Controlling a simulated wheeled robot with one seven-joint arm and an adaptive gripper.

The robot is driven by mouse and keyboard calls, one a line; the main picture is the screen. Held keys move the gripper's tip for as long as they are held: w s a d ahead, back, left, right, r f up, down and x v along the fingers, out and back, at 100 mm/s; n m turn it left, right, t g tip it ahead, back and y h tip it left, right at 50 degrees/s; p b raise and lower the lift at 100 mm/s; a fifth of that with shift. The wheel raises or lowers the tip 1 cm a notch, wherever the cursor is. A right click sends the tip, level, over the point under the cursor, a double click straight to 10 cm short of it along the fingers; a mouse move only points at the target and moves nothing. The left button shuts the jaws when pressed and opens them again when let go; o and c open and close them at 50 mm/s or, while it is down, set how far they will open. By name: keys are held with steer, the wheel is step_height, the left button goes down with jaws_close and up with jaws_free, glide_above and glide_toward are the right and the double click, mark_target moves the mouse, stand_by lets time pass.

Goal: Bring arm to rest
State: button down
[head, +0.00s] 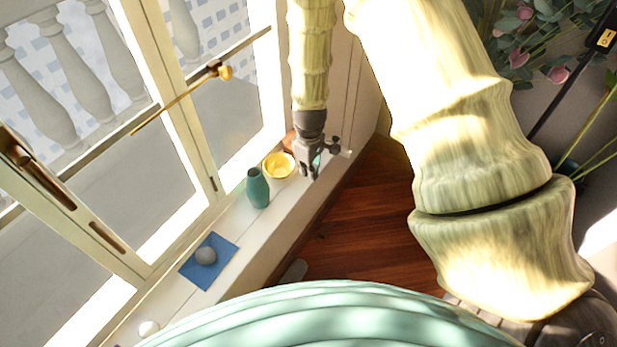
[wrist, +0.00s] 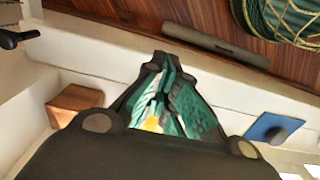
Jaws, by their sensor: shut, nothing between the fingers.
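My gripper (head: 313,176) hangs from my arm over the inner edge of the white window sill (head: 222,215), at the far part of the sill in the head view. Its fingers are drawn together and hold nothing. In the wrist view the gripper (wrist: 160,62) shows dark fingers with teal inner faces. A yellow bowl (head: 278,166) stands on the sill just left of the gripper; a bit of yellow (wrist: 153,124) shows between the fingers in the wrist view. A teal vase (head: 258,188) stands upright beside the bowl, nearer the camera.
A brown block (wrist: 75,102) is near the gripper. A dark handle (head: 335,147) juts out at right. Windows line the left. Wooden floor (head: 365,220) lies right of the sill.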

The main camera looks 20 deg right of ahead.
steer(key=shift+r, duration=2.6)
steer(key=shift+s, duration=0.1)
